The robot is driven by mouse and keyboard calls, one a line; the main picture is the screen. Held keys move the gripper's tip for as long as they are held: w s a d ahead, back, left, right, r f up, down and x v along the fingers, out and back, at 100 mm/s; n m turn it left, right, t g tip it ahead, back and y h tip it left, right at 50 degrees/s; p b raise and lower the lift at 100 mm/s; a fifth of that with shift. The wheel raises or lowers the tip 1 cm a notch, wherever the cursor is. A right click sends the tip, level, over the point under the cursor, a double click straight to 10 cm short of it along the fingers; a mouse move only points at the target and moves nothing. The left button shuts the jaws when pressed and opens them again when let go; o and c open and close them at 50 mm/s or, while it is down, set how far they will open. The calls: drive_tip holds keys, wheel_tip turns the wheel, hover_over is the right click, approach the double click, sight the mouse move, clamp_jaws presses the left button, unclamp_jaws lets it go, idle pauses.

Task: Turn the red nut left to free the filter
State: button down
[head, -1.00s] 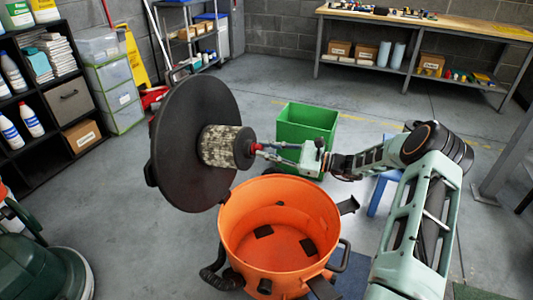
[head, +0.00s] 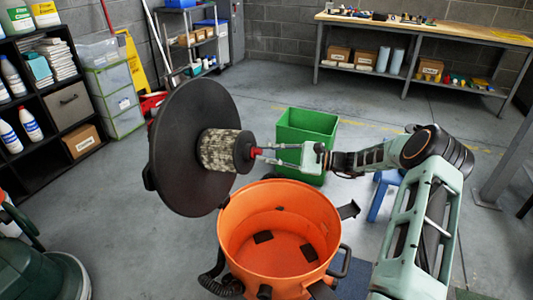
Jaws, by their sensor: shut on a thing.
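The red nut (head: 256,153) is small and sits at the right end of the filter. The filter (head: 219,150) is a pale, mottled cylinder with a dark end cap. It sticks out sideways from a large black disc-shaped lid (head: 184,125), which is tilted up on edge above the orange tub's left side. My gripper (head: 263,154) reaches in from the right, its fingers pointing left and shut on the red nut. The fingertips partly cover the nut.
The open orange tub (head: 236,240) stands below the filter, with a black hose at its left. A green bin (head: 308,158) stands behind my gripper. A blue stool (head: 377,196) is under my arm. Shelves are at left, a workbench (head: 430,27) at the back.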

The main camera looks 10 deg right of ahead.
drive_tip(key=shift+f, duration=0.1)
drive_tip(key=c, duration=1.8)
unclamp_jaws()
drive_tip(key=v, duration=1.2)
drive_tip(key=shift+d, duration=0.1)
